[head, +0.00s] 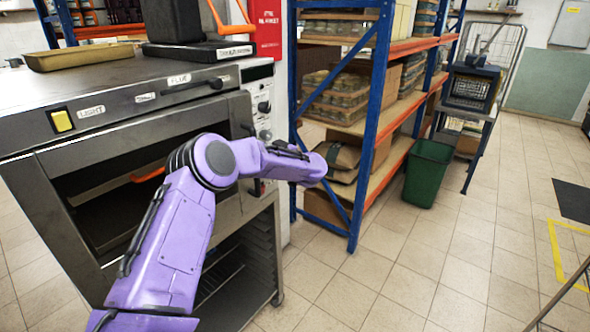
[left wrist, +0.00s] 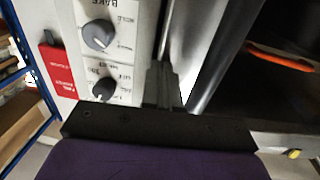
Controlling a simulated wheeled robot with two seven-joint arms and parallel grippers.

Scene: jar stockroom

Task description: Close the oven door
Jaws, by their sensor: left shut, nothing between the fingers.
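The oven (head: 120,110) stands at the left in the head view, with a dark opening in its front. An orange bar (head: 147,175) shows at the opening and also in the left wrist view (left wrist: 280,58). My purple left arm crosses in front of the oven and hides part of it, so I cannot tell how far the door stands open. In the left wrist view my left gripper (left wrist: 163,90) is shut and empty, between the knob panel (left wrist: 120,55) and a bright metal edge (left wrist: 215,60) beside the dark opening. I cannot tell whether it touches either. My right gripper is out of view.
A tan tray (head: 80,57) and a black scale-like box (head: 195,50) rest on the oven top. A blue and orange shelf rack (head: 380,90) with packed goods stands to the right. A green bin (head: 428,172) is beside it. The tiled floor (head: 400,270) in front is clear.

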